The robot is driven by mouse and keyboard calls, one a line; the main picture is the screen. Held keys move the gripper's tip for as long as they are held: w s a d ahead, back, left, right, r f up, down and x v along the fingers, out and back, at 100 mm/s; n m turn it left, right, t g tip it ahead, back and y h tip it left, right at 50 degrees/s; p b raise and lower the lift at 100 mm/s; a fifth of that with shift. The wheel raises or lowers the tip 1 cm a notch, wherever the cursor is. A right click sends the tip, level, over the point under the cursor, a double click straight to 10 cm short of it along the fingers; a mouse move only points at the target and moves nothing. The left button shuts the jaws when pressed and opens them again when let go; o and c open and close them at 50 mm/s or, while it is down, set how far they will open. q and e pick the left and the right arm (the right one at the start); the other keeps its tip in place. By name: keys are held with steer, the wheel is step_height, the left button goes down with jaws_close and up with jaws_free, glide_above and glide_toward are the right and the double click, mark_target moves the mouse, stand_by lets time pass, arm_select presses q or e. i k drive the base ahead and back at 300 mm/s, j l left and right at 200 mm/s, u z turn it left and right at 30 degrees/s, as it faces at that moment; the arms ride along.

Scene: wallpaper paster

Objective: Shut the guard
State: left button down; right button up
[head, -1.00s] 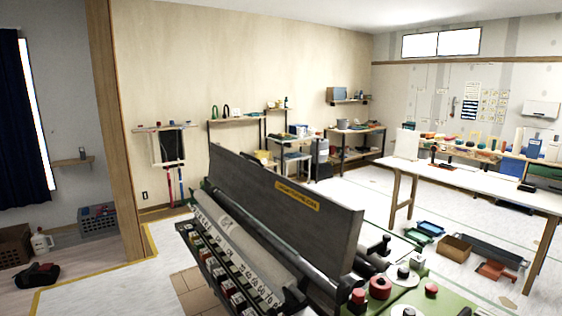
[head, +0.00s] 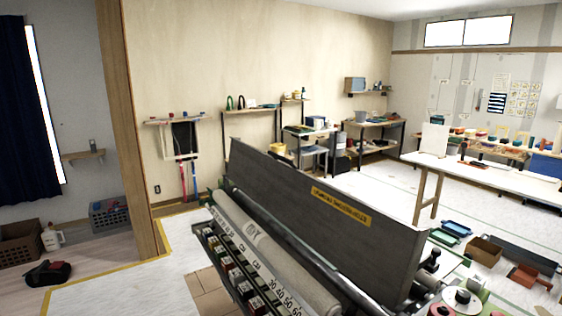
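The guard (head: 320,215) is a long dark grey panel with a yellow label, on the wallpaper paster in the lower middle of the head view. It stands raised, tilted up along the machine. Neither of my grippers shows in the head view.
Red and white knobs (head: 462,298) sit on the machine's right end. A long white table (head: 485,178) stands at the right, with blue trays (head: 455,228) and a cardboard box (head: 484,250) on the floor. Pale floor is open left of the machine.

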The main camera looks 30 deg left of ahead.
mark_target(381, 252)
steer(key=i+j, duration=0.15)
steer(key=j, duration=0.3)
steer(key=i+j+z, duration=0.1)
steer(key=j, duration=0.3)
steer(key=i+j, duration=0.15)
steer(key=j, duration=0.3)
steer(key=i+j+z, duration=0.1)
steer(key=j, duration=0.3)
